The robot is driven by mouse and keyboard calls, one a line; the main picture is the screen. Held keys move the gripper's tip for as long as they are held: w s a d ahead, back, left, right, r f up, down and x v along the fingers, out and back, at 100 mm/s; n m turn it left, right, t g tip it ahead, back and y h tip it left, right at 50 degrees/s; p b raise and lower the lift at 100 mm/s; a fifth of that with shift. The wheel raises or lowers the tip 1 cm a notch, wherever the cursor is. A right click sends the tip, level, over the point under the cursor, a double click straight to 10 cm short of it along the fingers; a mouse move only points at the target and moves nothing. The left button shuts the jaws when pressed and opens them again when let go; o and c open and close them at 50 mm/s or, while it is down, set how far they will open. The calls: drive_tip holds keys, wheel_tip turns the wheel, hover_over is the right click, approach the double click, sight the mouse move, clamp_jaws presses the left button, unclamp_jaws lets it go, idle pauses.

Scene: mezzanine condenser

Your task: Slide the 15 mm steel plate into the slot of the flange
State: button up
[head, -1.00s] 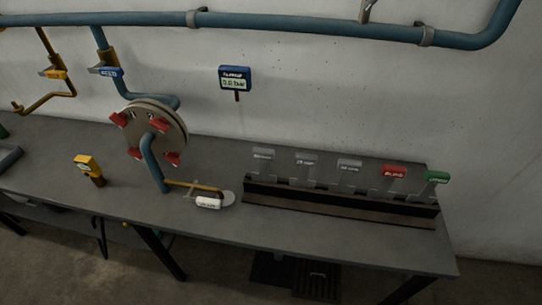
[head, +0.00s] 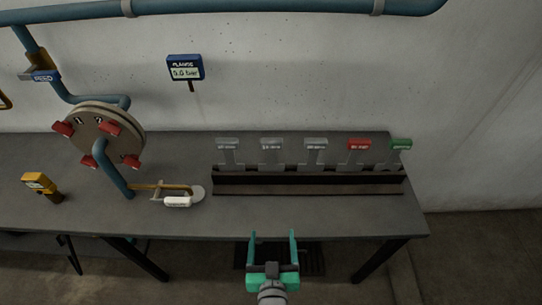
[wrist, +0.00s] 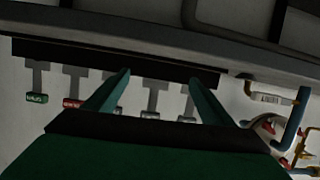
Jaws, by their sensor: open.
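The flange (head: 108,130) is a round grey disc with red clamps, on blue pipe at the left of the bench; I cannot make out its slot. Several tagged plates stand in a dark rack at the right. Three have grey tags: left (head: 228,145), middle (head: 272,145) and right (head: 316,145). Their lettering is too small to tell surely which is the 15 mm steel plate. My gripper (head: 272,238) is open and empty, in front of the bench, below the rack in the picture. In the wrist view its fingers (wrist: 159,77) point toward the rack, apart from the plates.
The rack (head: 300,190) also holds a red-tagged plate (head: 359,145) and a green-tagged one (head: 400,145). A white-labelled tool (head: 177,202) and a yellow meter (head: 38,183) lie left of it. A blue gauge (head: 186,68) reads about 0.0 bar. Bench space before the rack is clear.

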drive_tip(key=w+r, duration=0.7)
drive_tip(key=w, duration=0.5)
approach(269, 147)
drive_tip(key=shift+g, duration=0.4)
drive_tip(key=x, duration=0.4)
drive_tip(key=shift+w+r, duration=0.2)
drive_tip(key=shift+w, duration=0.4)
drive_tip(key=x, duration=0.5)
drive_tip(key=shift+d+x, duration=0.25)
drive_tip(key=shift+x, duration=1.1)
drive_tip(key=shift+d+x, duration=0.2)
drive_tip(key=shift+x, duration=1.15)
drive_tip(key=shift+a+f, duration=0.15)
drive_tip(key=shift+a, duration=0.05)
drive_tip(key=shift+s, duration=0.1)
drive_tip(key=c, duration=0.3)
drive_tip(key=shift+d, duration=0.1)
drive_tip(key=c, duration=1.1)
